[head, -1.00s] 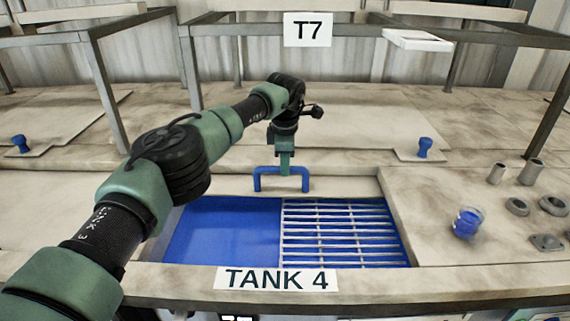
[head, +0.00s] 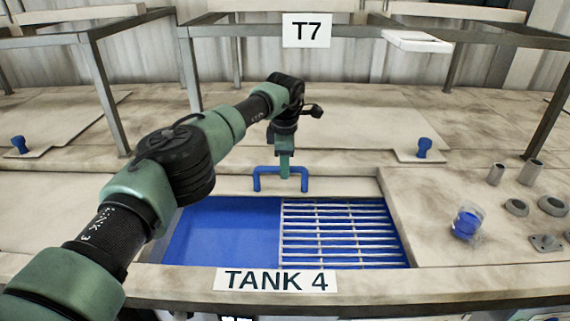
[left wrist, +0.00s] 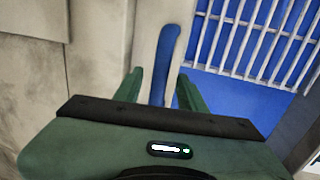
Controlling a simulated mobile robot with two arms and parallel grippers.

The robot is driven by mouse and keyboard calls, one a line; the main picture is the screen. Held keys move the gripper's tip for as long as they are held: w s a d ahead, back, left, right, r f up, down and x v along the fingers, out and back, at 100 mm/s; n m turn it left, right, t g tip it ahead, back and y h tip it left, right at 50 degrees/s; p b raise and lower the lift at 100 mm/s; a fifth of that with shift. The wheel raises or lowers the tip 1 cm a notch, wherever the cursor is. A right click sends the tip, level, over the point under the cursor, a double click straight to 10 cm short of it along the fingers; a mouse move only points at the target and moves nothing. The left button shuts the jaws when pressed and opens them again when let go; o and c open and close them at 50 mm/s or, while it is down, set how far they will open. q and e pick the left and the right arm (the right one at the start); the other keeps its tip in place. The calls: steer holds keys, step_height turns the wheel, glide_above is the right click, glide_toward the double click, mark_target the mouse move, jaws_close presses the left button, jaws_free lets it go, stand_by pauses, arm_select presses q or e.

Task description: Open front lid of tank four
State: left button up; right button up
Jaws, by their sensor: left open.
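Tank four, marked by its TANK 4 label (head: 276,279), shows blue inside (head: 222,232), with a metal grate (head: 340,235) over its right part. The front lid (head: 345,187) lies behind the opening, with the blue U-shaped handle (head: 265,171) at its front edge. My left gripper (head: 285,172) is at the handle. In the left wrist view, the open fingers of my left gripper (left wrist: 160,82) stand on either side of the blue handle bar (left wrist: 168,55). Whether a finger touches it I cannot tell. My right gripper is not in view.
A metal frame with a T7 sign (head: 306,31) rises behind. Blue knobs (head: 424,147) sit on lids at the back.

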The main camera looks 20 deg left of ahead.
arm_select(q)
steer(key=shift+r, duration=0.45)
step_height(320, 180, up, 7)
steer(key=s+b, duration=0.1)
steer(key=b, duration=0.1)
steer(key=shift+s+d+f, duration=0.15)
steer(key=shift+s+d, duration=0.05)
steer(key=shift+f, duration=0.15)
